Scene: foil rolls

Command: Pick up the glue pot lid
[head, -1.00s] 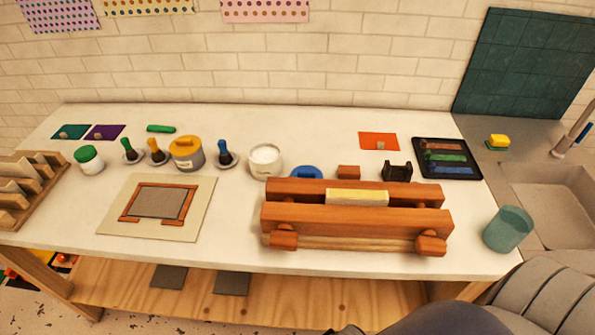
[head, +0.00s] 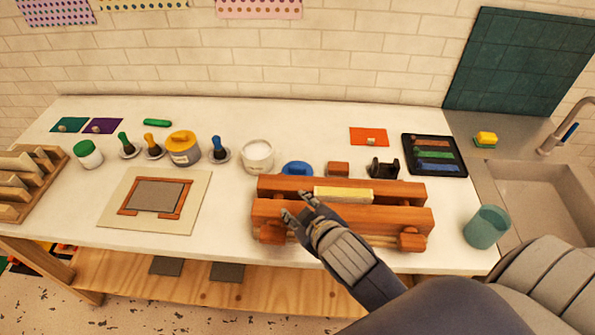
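A round blue lid (head: 297,168) with a raised grip lies on the white table behind the wooden press (head: 345,218); the press hides its front edge. An open white pot (head: 258,158) with pale contents stands just left of the lid. My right gripper (head: 296,206) reaches in from the lower right, over the left part of the press and nearer to me than the lid. Its two fingertips are apart with nothing between them. My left gripper is not in view.
A yellow-lidded pot (head: 183,150), a green-lidded jar (head: 87,154) and several coloured-handled tools stand to the left. A wooden block (head: 338,169) and a black holder (head: 384,167) are right of the lid. A teal cup (head: 486,227) stands at the right edge.

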